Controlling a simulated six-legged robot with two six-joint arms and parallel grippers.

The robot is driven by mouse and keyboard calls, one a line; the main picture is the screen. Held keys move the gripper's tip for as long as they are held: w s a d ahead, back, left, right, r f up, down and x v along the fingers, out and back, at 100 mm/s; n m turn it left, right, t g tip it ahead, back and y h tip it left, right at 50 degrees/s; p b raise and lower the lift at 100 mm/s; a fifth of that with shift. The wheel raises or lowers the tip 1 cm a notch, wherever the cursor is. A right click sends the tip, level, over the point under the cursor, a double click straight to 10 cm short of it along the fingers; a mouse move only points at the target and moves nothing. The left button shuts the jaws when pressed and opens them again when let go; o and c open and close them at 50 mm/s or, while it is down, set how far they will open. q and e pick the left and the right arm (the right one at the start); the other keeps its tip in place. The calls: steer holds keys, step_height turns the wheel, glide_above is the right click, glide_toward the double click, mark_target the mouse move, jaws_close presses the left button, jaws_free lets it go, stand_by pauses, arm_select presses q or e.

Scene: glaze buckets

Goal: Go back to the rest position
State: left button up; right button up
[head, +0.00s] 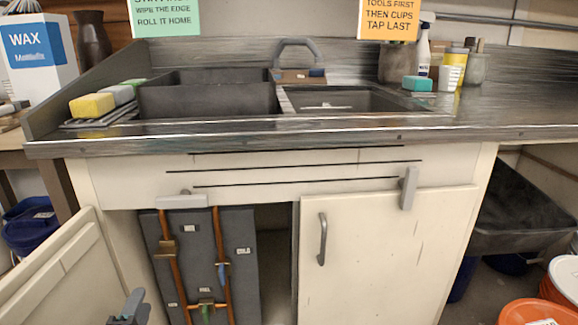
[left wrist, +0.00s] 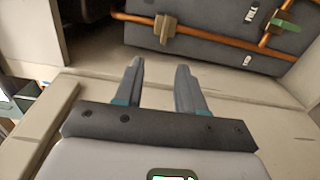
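My left gripper (head: 130,310) shows at the bottom left of the head view, low in front of the sink cabinet and beside its open left door (head: 55,270). In the left wrist view its two fingers (left wrist: 158,88) are apart with nothing between them, so it is open and empty. The fingers point toward the open cabinet, where a dark grey panel (head: 178,262) with copper pipes (head: 222,240) stands. My right gripper is in neither view.
The right cabinet door (head: 375,255) is shut. The steel counter (head: 300,128) holds two sink basins, sponges (head: 92,105) and bottles. A dark tub (head: 520,210) and orange buckets (head: 535,311) stand at the right. Blue buckets (head: 30,225) stand at the left.

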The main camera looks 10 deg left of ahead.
arm_select(q)
steer(key=d+r+m+g+h+p, duration=0.25)
steer(key=d+r+h+p, duration=0.25)
steer(key=d+r+p, duration=1.2)
steer(key=s+d+f+m+g+h+p, duration=0.2)
steer(key=s+d+f+m+g+p, duration=0.3)
steer(key=p, duration=1.2)
steer(key=s+d+f+m+g+p, duration=0.1)
steer(key=s+m+g, duration=0.4)
steer(key=s, duration=0.3)
steer(key=s+d+f+m+g+h+p, duration=0.1)
steer(key=s+d+f+m+g+p, duration=0.1)
steer(key=s+m+g, duration=0.2)
steer(key=s+m, duration=0.2)
steer(key=s, duration=0.2)
steer(key=shift+d+f+g, duration=0.15)
steer(key=shift+d+g, duration=0.05)
steer(key=shift+g, duration=0.15)
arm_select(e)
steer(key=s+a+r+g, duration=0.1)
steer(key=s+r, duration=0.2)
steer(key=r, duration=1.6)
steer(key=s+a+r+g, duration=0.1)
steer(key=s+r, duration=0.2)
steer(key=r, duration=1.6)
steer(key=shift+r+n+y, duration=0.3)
arm_select(q)
steer(key=shift+w, duration=0.1)
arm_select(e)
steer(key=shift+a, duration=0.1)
